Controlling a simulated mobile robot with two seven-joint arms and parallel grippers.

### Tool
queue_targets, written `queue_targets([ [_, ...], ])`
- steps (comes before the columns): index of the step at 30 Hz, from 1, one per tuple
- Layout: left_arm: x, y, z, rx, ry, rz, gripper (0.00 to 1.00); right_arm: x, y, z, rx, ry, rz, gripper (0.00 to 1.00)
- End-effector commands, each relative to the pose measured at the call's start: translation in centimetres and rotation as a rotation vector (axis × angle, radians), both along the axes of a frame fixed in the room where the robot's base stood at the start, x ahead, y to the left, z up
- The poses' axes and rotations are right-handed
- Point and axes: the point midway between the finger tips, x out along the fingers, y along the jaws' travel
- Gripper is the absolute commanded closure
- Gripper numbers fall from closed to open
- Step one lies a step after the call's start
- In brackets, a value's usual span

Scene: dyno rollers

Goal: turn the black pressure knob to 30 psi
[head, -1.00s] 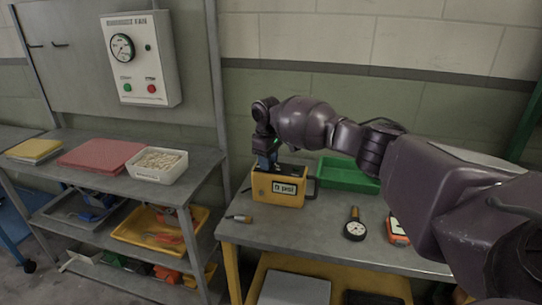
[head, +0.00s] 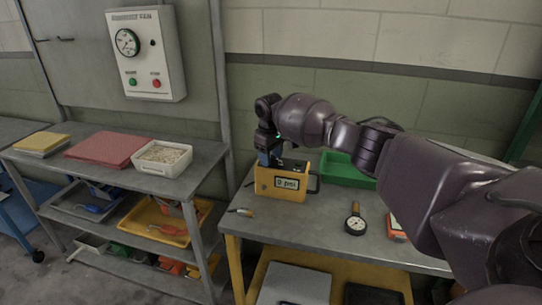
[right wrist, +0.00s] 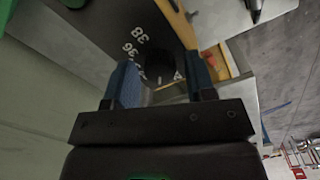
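The yellow box (head: 262,187) stands on the workbench and its front display (head: 287,184) appears to read 0 psi. The black pressure knob (right wrist: 187,68) shows in the right wrist view, beside a dark dial face with white numbers, 36 and 38 among them. My right gripper (head: 268,157) is over the top left of the box. A gap shows between the left finger and the knob. My left gripper is not in view.
A green bin (head: 343,168) stands behind the box. A round gauge (head: 355,223), an orange device (head: 396,232) and a small marker-like item (head: 241,212) lie on the bench. A shelf cart with trays stands to the left. A fan panel (head: 147,56) hangs on the wall.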

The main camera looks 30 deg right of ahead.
Motion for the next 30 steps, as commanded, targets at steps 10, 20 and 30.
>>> queue_targets([
  [10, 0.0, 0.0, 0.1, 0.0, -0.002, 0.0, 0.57, 0.0, 0.0, 0.2, 0.0, 0.0, 0.0, 0.44],
  [20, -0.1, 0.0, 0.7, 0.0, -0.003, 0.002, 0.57, 0.0, 0.2, 4.8, 0.001, -0.005, 0.001, 0.44],
  [30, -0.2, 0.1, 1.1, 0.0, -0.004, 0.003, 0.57, -0.1, 0.4, 9.8, 0.001, -0.002, 0.0, 0.44],
])
